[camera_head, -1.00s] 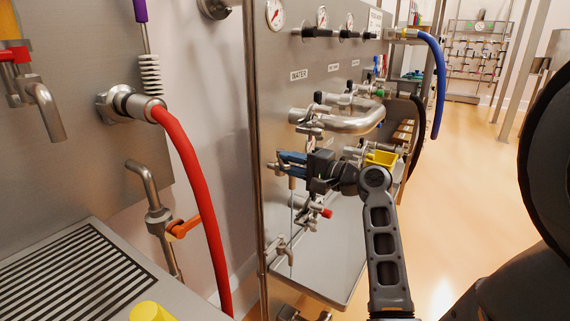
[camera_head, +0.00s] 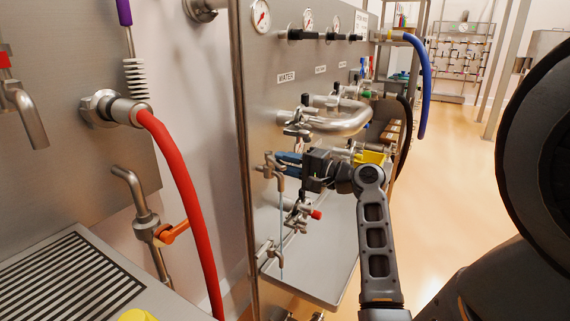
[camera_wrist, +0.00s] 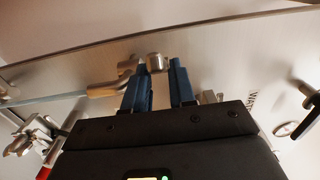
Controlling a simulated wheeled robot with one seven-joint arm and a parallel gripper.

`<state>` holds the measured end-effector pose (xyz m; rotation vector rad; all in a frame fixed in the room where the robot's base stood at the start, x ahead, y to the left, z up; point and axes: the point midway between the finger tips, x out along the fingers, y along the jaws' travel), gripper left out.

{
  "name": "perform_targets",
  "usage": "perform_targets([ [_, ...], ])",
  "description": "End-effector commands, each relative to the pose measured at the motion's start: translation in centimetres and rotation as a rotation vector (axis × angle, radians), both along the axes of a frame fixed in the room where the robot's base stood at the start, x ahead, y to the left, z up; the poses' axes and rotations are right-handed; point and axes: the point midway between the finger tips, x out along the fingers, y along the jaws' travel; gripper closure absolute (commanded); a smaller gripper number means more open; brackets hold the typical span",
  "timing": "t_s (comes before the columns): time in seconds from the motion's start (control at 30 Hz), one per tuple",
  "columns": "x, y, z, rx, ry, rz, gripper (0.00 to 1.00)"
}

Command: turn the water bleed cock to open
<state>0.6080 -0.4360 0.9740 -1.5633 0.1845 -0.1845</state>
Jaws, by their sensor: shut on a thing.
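The water bleed cock (camera_head: 269,166) is a small metal cock with a downward spout on the steel panel, below the WATER label (camera_head: 287,77). My gripper (camera_head: 287,160) is at its right side, its blue fingers shut on the cock's handle. In the wrist view, the two blue fingertips of my gripper (camera_wrist: 160,66) stand on either side of the metal end of the cock (camera_wrist: 155,61). The fingers hide part of the handle. A thin pale blue stream (camera_head: 281,235) runs down from the spout.
A bent steel pipe (camera_head: 340,122) passes just above my gripper. A cock with a red tip (camera_head: 315,214) is close below. A steel tray (camera_head: 320,255) lies under the panel. A red hose (camera_head: 185,190) hangs at the left. Open floor lies to the right.

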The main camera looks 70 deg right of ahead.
Motion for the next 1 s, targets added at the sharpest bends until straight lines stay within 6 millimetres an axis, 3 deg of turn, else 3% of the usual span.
perform_targets([
  [0.3,-0.7,-1.9,-0.1,0.002,0.003,-0.008,1.00],
  [0.57,-0.8,-2.1,-0.2,0.002,0.003,-0.008,1.00],
  [0.6,-0.8,-2.1,-0.2,0.002,0.003,-0.008,0.77],
  [0.7,-0.7,-2.1,-0.1,0.001,0.002,-0.006,0.67],
  [0.8,-0.7,-2.0,-0.1,0.001,0.001,-0.004,0.60],
  [1.0,-0.7,-2.0,0.0,0.000,0.001,-0.002,0.60],
])
